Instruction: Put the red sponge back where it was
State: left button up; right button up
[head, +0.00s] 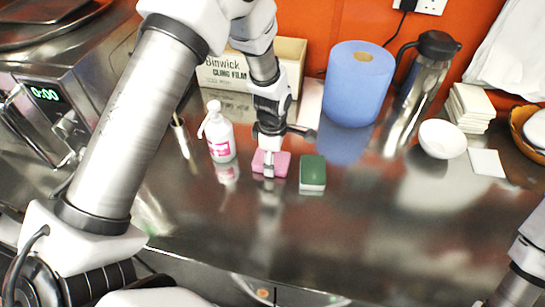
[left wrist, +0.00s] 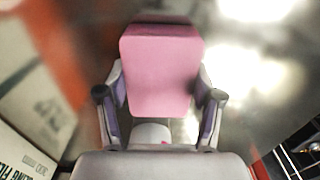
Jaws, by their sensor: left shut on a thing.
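The red sponge, which looks pink, (head: 282,160) is at the steel counter between a white pump bottle (head: 219,138) and a green-topped sponge (head: 312,172). My left gripper (head: 268,166) points down over it and is shut on it. In the left wrist view the sponge (left wrist: 161,68) sits between the two fingers (left wrist: 160,106), gripped from both sides. I cannot tell whether its underside touches the counter. The green-topped sponge lies just to its right with a small gap. My right gripper is out of view; only part of that arm shows at the lower right.
Behind stand a cling film box (head: 222,72), a blue paper roll (head: 357,85) and a steel jug (head: 422,80). A white bowl (head: 443,139) and stacked napkins (head: 470,107) are at the right. The counter's (head: 370,225) front part is clear.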

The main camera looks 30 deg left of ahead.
pick_arm(q)
jog(key=shift+f, duration=0.15)
jog(key=o, duration=1.2)
jog(key=shift+r, duration=0.3)
notch_tip(320, 180, up, 12)
jog(key=b, duration=0.2)
jog(key=shift+f, duration=0.15)
